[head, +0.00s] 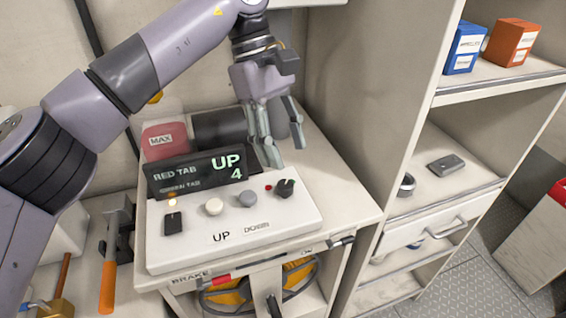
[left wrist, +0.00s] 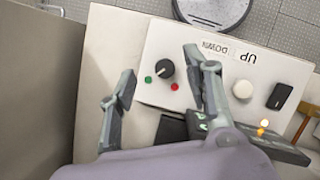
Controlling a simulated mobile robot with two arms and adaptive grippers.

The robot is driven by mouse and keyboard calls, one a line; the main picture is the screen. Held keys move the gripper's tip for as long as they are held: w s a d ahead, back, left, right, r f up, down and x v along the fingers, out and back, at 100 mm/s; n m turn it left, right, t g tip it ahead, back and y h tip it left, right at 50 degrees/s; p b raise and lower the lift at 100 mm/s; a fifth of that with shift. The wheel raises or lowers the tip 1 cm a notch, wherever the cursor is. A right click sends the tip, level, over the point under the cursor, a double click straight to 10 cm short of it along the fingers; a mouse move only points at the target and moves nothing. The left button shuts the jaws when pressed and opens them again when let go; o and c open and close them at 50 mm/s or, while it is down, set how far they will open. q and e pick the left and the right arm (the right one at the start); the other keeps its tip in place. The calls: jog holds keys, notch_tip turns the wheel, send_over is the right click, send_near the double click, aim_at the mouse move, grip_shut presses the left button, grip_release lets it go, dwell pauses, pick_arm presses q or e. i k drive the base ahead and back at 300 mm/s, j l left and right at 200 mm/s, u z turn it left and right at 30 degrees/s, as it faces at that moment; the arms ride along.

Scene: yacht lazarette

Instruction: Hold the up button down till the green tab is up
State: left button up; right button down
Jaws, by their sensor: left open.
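A white control box (head: 290,222) lies on the bench top. Its white button (head: 214,207) is above the UP label, and a grey button (head: 247,199) is above the DOWN label. The white button also shows in the left wrist view (left wrist: 243,89). The dark display (head: 200,174) reads "UP 4" in green, with "RED TAB" brighter than a dim "GREEN TAB". I cannot make out a separate green tab. My left gripper (head: 286,155) is open and empty, above the box's back right, near the black knob (head: 285,188) and apart from the white button. My right gripper is out of view.
A lit orange lamp (head: 172,203) is above a black switch (head: 173,223) at the box's left. A shelf unit (head: 405,130) rises on the right. An orange-handled hammer (head: 108,285) is at left.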

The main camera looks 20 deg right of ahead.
aim_at(214, 206)
jog(key=k, duration=1.5)
